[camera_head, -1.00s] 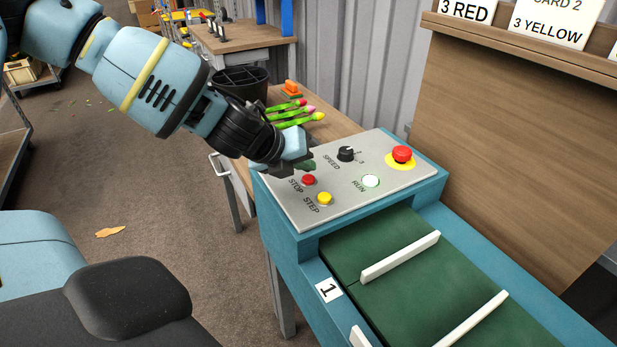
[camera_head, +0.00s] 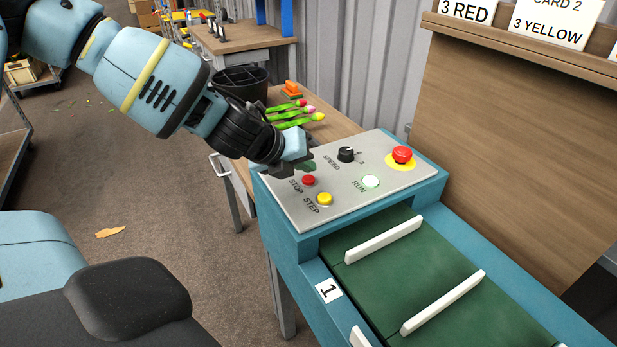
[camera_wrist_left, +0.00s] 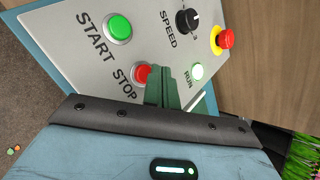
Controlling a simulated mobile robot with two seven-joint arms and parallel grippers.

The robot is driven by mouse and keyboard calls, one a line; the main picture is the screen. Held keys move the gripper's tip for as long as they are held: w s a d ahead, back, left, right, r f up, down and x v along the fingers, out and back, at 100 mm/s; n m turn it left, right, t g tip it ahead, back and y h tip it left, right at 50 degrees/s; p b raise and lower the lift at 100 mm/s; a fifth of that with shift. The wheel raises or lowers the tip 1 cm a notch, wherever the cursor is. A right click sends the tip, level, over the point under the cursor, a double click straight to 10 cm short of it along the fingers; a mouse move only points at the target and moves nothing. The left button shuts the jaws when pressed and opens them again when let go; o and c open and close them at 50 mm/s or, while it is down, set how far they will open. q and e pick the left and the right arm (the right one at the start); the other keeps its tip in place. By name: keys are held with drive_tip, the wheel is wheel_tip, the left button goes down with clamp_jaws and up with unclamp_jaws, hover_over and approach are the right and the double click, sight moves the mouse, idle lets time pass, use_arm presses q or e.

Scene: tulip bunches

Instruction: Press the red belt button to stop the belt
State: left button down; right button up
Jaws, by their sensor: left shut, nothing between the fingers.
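The red STOP button (camera_head: 308,180) sits on the grey control panel (camera_head: 287,208), above the yellow STEP button (camera_head: 325,198). My left gripper (camera_head: 308,165) is shut and empty, its fingertips just above the STOP button in the head view. In the left wrist view the fingers (camera_wrist_left: 166,88) are together and partly cover the right edge of the STOP button (camera_wrist_left: 141,73); I cannot tell whether they touch it. The RUN lamp (camera_head: 370,181) glows pale green. The green belt (camera_head: 430,285) carries white slats. My right gripper is not in view.
A red mushroom button (camera_head: 402,154) on a yellow base and a black SPEED knob (camera_head: 346,154) share the panel. The green START button (camera_wrist_left: 118,27) shows in the left wrist view.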

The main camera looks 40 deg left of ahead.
sight(305, 181)
use_arm(q)
drive_tip(key=shift+f, duration=0.15)
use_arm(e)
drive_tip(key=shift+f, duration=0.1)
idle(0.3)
use_arm(q)
drive_tip(key=shift+f+b, duration=0.3)
drive_tip(key=shift+b, duration=0.05)
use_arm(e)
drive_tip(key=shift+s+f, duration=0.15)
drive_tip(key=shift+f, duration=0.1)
use_arm(q)
drive_tip(key=shift+f+b, duration=0.35)
drive_tip(key=shift+f, duration=0.1)
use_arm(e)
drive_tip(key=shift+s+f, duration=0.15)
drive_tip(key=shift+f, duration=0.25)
use_arm(q)
drive_tip(key=shift+r, duration=0.1)
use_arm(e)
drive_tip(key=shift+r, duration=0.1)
use_arm(q)
drive_tip(key=shift+r+p, duration=0.7)
drive_tip(key=shift+r, duration=0.05)
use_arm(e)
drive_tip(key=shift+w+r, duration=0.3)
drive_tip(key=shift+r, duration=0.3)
use_arm(q)
drive_tip(key=shift+r, duration=0.1)
